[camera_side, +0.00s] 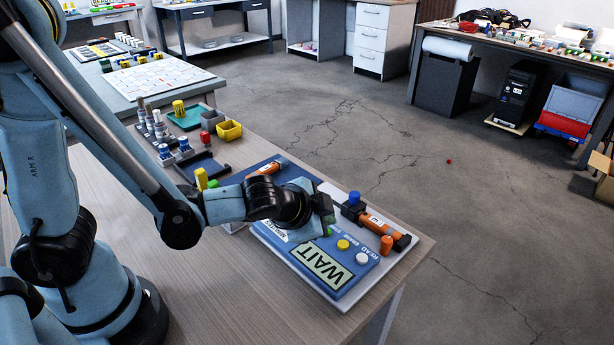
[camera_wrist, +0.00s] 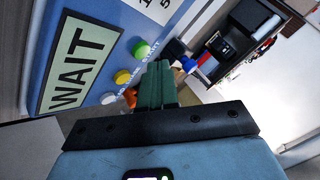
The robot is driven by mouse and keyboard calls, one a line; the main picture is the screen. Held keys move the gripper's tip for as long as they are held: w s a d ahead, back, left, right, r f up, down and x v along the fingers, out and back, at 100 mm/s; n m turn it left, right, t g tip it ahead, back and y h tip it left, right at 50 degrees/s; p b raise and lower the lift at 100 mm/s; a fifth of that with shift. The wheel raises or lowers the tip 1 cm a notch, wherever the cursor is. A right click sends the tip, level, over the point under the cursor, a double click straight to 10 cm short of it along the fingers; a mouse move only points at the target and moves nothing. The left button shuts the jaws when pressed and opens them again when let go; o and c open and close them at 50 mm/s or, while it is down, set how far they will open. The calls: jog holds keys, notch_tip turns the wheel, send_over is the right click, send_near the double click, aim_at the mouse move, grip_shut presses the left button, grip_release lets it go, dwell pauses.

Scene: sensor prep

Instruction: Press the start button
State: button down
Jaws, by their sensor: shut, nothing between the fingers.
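A blue panel (camera_side: 290,262) with a pale green display reading WAIT (camera_side: 322,273) lies on the bench. In the wrist view the panel carries a green button (camera_wrist: 141,50) beside the START lettering, in a row with a yellow button (camera_wrist: 122,77) and a white button (camera_wrist: 108,98). The side view shows the yellow (camera_side: 343,244) and white (camera_side: 362,258) buttons; my gripper largely hides the green one. My gripper (camera_side: 326,208) is shut and empty over the green-button end of the row. In the wrist view its fingertips (camera_wrist: 158,66) appear close to the green button; contact cannot be told.
An orange-and-black tool (camera_side: 378,225) and a blue-topped part (camera_side: 354,199) lie close to the gripper at the panel's far edge. Another orange tool (camera_side: 268,168) lies behind the wrist. Small bins, including a yellow bin (camera_side: 229,131), stand farther back. The bench edge is near on the right.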

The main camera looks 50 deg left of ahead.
jog(key=shift+r, duration=0.1)
jog(key=shift+r, duration=2.4)
jog(key=s+a+r+n+g+h, duration=0.1)
jog(key=s+a+r+n+g, duration=0.1)
jog(key=s+a+n, duration=0.5)
jog(key=shift+s+a+r+n, duration=0.4)
jog(key=shift+s+a+r, duration=0.15)
jog(key=shift+a+r, duration=0.5)
jog(key=shift+a+f, duration=0.15)
dwell(0.8)
